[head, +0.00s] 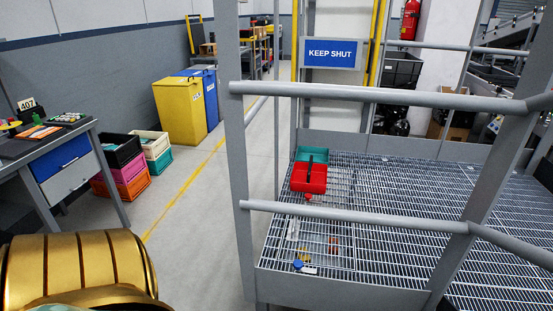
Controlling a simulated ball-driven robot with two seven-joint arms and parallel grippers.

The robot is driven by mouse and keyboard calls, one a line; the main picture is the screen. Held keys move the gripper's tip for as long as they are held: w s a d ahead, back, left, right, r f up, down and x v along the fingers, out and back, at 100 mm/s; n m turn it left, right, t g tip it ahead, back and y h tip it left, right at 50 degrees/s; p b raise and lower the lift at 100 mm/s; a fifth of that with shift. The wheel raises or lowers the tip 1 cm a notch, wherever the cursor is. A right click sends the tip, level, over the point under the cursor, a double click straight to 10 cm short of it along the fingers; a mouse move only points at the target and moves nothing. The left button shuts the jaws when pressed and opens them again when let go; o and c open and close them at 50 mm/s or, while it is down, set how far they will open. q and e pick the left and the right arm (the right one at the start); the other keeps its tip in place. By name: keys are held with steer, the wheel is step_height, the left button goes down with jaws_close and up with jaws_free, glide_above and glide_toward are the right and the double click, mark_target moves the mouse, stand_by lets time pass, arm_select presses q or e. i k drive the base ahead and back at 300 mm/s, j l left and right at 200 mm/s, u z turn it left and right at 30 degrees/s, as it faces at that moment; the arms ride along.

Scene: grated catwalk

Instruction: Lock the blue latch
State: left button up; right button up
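A small blue piece (298,264) with a pale part beside it shows low at the near left corner of the grated catwalk. It may be the blue latch, but it is too small to tell its state. A blue sign reading KEEP SHUT (330,54) hangs at the back of the railed platform, between yellow posts. Neither of my grippers shows in the head view, so what they hold cannot be seen.
Grey rails (380,97) and posts enclose the grating (400,220). Left are a workbench (66,165), stacked crates (122,168) and a yellow bin (180,110). The floor aisle (190,235) between is clear.

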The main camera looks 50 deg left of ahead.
mark_target(298, 264)
steer(key=u, duration=1.4)
steer(key=i+j, duration=0.1)
steer(key=i, duration=0.2)
